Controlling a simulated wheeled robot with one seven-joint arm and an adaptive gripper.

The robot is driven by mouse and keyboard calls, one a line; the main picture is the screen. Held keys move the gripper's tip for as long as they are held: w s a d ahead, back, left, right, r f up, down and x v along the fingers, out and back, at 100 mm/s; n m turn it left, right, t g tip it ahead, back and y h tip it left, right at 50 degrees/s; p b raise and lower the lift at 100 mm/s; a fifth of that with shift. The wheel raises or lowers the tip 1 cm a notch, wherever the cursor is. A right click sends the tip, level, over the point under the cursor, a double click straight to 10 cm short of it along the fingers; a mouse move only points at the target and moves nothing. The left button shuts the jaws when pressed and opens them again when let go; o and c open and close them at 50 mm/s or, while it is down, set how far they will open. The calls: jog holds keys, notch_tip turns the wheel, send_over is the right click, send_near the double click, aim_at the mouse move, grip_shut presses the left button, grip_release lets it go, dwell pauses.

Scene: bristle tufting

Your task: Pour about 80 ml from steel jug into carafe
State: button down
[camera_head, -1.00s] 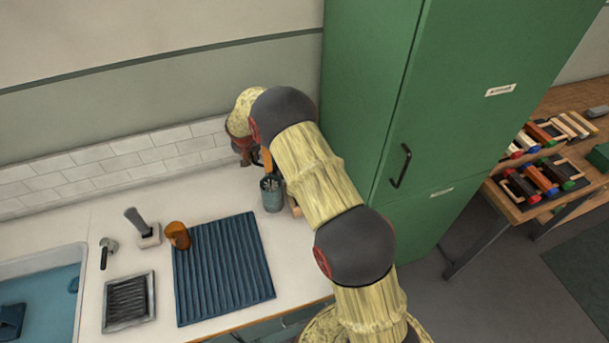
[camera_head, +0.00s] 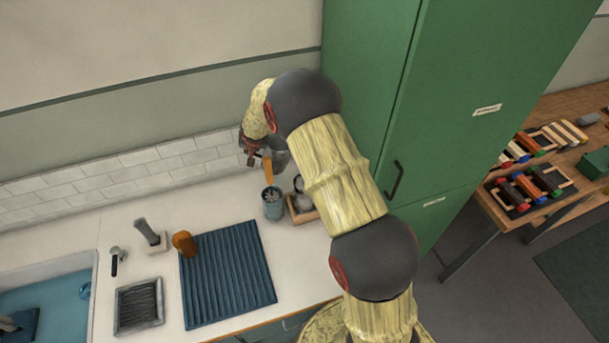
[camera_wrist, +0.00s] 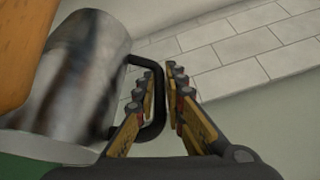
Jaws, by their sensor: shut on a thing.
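The steel jug (camera_wrist: 75,80) fills the left of the wrist view, with its black handle (camera_wrist: 158,100) between the fingers. My gripper (camera_wrist: 168,95) is shut on that handle. In the head view my gripper (camera_head: 254,152) is near the tiled wall, and the steel jug (camera_head: 280,156) is partly hidden behind my arm, held above the counter. A clear vessel that looks like the carafe (camera_head: 303,198) stands on a small wooden tray (camera_head: 299,216), below and right of the jug, partly covered by my arm. The liquid inside the jug cannot be seen.
A blue ribbed mat (camera_head: 228,275), amber cup (camera_head: 184,243) and sink (camera_head: 45,285) lie left. A green cabinet (camera_head: 450,90) stands right.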

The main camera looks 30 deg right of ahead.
jog(key=r, duration=0.1)
jog(key=s+r+t, duration=0.1)
jog(key=r+t, duration=0.1)
jog(key=shift+s+d+y+b, duration=0.35)
jog(key=shift+d+y+b, duration=0.05)
jog(key=t+b, duration=0.1)
jog(key=b, duration=0.2)
notch_tip(320, 180, up, 5)
jog(key=m+t+y+b, duration=0.2)
jog(key=t+b, duration=0.4)
jog(key=b, duration=0.6)
send_over(269, 152)
jog(key=w+a, duration=0.1)
jog(key=w, duration=0.2)
jog(key=shift+s+r, duration=0.15)
jog(key=shift+s, duration=0.05)
jog(key=shift+s+r+t+b, duration=0.3)
jog(key=shift+r+t+b, duration=0.15)
jog(key=shift+t+b, duration=0.3)
jog(key=shift+s+r+b, duration=0.2)
jog(key=shift+b, duration=0.1)
jog(key=shift+s+t+b, duration=0.25)
jog(key=shift+b, duration=0.3)
